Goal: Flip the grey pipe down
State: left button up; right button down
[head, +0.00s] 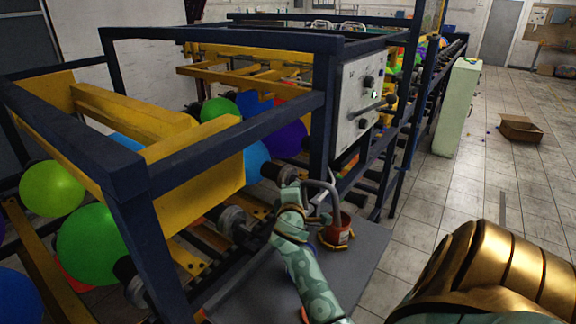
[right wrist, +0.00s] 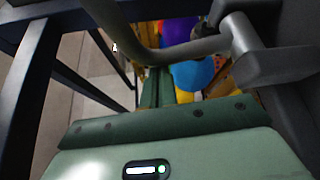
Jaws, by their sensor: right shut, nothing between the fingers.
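The grey pipe (head: 334,196) is a bent tube at the near corner of the balloon machine, arching above a small red-brown pot (head: 337,232). In the right wrist view the pipe (right wrist: 185,50) curves across the top, in front of the fingers, and meets a grey block (right wrist: 275,65) at right. My right gripper (head: 291,188), on the green patterned arm, is beside the pipe's upper left part. In the right wrist view its green fingers (right wrist: 158,88) are together with nothing between them. I cannot tell whether they touch the pipe. My left gripper is not in view.
The machine's dark blue frame (head: 240,120) and yellow beams (head: 135,118) fill the left, with several balloons among them. A control panel (head: 358,105) stands behind the pipe. A grey plate (head: 355,270) lies below. Tiled floor at right is open, with a cardboard box (head: 520,130).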

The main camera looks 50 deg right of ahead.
jog(key=shift+s+d+r+m+t+h+b, duration=0.1)
jog(key=shift+s+m+t+h+b, duration=0.3)
jog(key=shift+s+m+b, duration=0.7)
jog(key=shift+w, duration=0.2)
jog(key=shift+r, duration=0.1)
